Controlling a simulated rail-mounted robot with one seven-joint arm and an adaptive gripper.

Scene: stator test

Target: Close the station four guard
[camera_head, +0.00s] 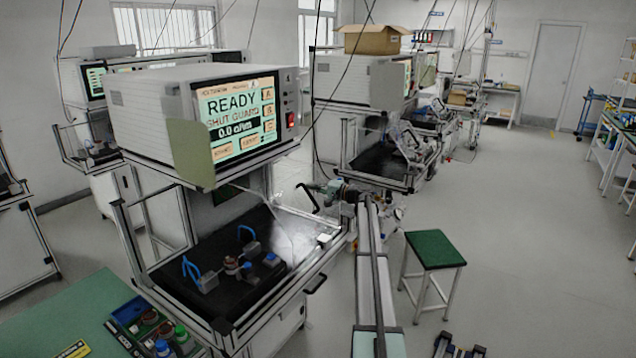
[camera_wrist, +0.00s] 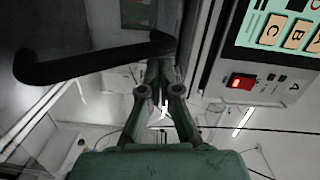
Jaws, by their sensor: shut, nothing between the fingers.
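Station four's tester (camera_head: 200,110) stands on its bench at left; its screen reads READY, SHUT GUARD and 0.0. A black bent handle (camera_head: 305,197) shows at the right side of the station, seemingly on the guard. The guard's clear panel is hard to make out, and its exact angle cannot be told. My gripper (camera_head: 312,187) is beside this handle, its fingers shut and empty. In the wrist view, the handle (camera_wrist: 90,62) runs across the upper left, its right end by my shut fingertips (camera_wrist: 160,68). I cannot tell whether they touch.
A green-topped stool (camera_head: 434,249) stands at right. A second tester (camera_head: 360,80) is behind.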

